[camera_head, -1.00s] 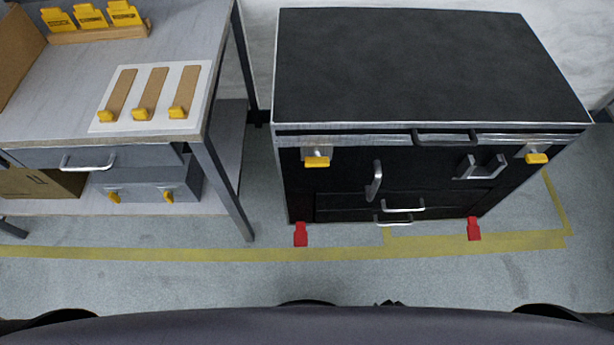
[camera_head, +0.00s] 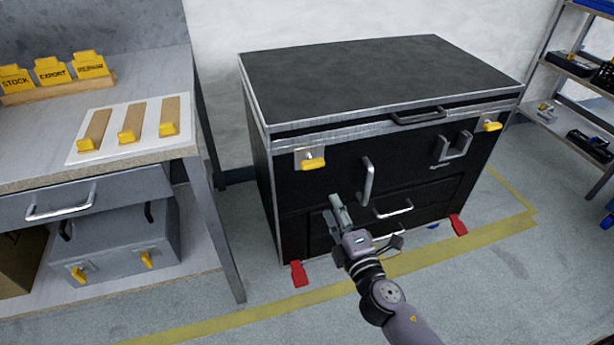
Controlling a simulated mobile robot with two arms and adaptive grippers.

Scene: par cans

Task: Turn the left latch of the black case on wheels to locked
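The black case on wheels (camera_head: 375,75) stands on the floor with its front facing me. Its left latch (camera_head: 313,165) has a yellow handle lying roughly horizontal on a silver plate, near the top left of the front. The right latch (camera_head: 492,126) is also yellow and looks similarly level. My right gripper (camera_head: 368,222) is raised in front of the case, below and right of the left latch. Its two fingers are spread apart and empty, and it is apart from the latch. My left gripper is not in view.
A silver handle (camera_head: 367,181) stands out on the case front, right of the left latch. Red wheel pedals (camera_head: 299,274) stick out at the floor. A workbench (camera_head: 150,155) is on the left, with a grey case (camera_head: 118,245) on its lower shelf. Shelving (camera_head: 562,72) stands at the right.

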